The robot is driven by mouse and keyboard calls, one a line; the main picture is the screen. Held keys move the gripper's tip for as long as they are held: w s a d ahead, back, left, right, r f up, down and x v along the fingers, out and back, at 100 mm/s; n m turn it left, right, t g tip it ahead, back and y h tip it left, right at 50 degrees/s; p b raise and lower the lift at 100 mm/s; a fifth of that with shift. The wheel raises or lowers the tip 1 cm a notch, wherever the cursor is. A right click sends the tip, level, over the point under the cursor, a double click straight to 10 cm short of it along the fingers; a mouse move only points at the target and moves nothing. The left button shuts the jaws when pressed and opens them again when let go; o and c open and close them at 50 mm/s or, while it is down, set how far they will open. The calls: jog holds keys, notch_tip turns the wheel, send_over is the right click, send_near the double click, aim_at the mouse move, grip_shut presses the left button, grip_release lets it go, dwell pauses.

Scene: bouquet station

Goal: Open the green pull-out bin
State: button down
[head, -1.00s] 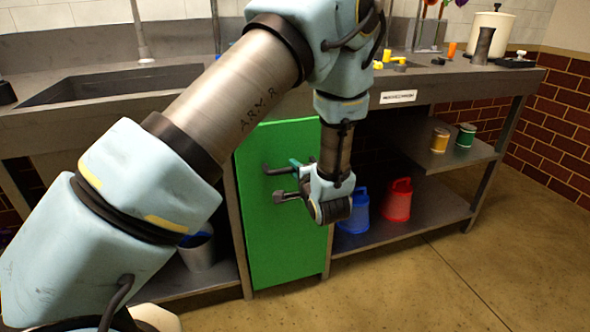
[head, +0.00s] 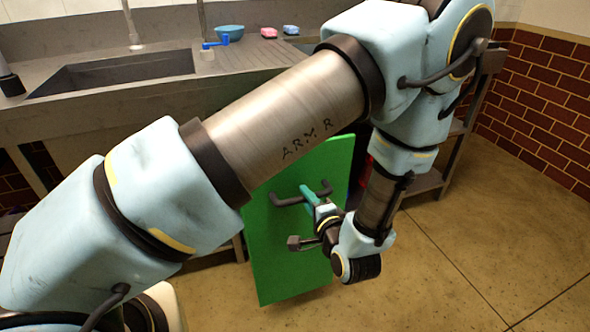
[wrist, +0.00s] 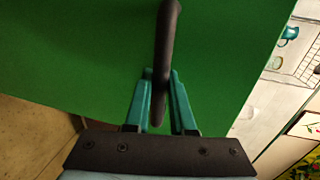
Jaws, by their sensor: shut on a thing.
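The green pull-out bin front (head: 285,255) stands out from under the counter in the head view, partly hidden behind my arm. Its dark bar handle (head: 290,201) runs across the upper part of the front. My gripper (head: 308,194) is at the handle, with its teal fingers shut on it. In the wrist view, the handle (wrist: 167,45) passes between the two teal fingers of my gripper (wrist: 160,90), against the green panel (wrist: 80,60). The inside of the bin is hidden.
A counter with a sink (head: 120,72) is behind, with a blue bowl (head: 229,32), a pink sponge (head: 269,32) and a blue item on it. The tiled floor (head: 430,270) in front and to the right is clear.

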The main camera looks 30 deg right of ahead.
jog(key=s+p, duration=0.1)
jog(key=s, duration=0.6)
jog(key=shift+s+a, duration=0.35)
jog(key=shift+a, duration=0.1)
jog(key=c, duration=0.8)
grip_release()
jog(key=shift+o, duration=0.2)
jog(key=v, duration=1)
jog(key=shift+s, duration=0.4)
